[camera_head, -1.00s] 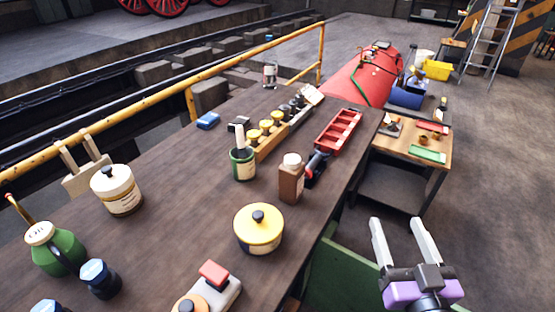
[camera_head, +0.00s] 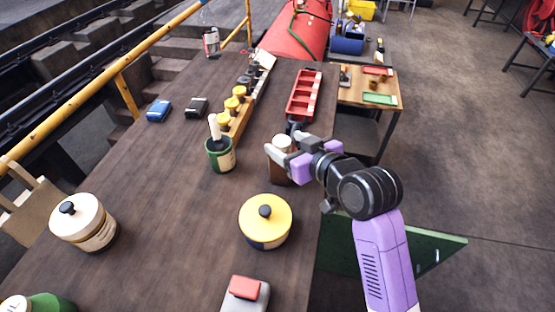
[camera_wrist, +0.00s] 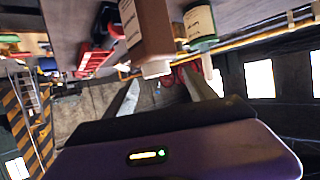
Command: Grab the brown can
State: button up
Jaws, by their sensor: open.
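The brown can (camera_head: 281,174), with a white cap, stands upright on the dark workbench (camera_head: 165,200) near its right edge. In the head view my gripper (camera_head: 282,153) overlaps its upper part and hides some of it. In the wrist view, which is turned over, the brown can (camera_wrist: 150,30) shows its pale label and white cap just beyond the open fingers (camera_wrist: 163,88). The fingers are apart and nothing is held. I cannot tell whether a finger touches the can.
A green tin with a brush (camera_head: 220,153) stands left of the can. A yellow-lidded pot (camera_head: 265,220) stands in front. A red tray (camera_head: 304,95) and a rack with yellow-topped pieces (camera_head: 238,103) lie behind. Bare bench lies to the left.

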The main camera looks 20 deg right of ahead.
aim_at(276, 139)
jog(key=shift+f+p+x, duration=0.1)
jog(key=shift+p+x, duration=0.25)
jog(key=shift+x, duration=1.3)
jog(key=shift+f+p+x, duration=0.15)
jog(key=shift+p+x, duration=0.15)
jog(key=shift+x, duration=1.4)
jog(key=shift+s+d, duration=0.1)
jog(key=shift+d, duration=0.1)
jog(key=shift+s+f, duration=0.1)
jog(key=shift+f, duration=0.05)
grip_shut()
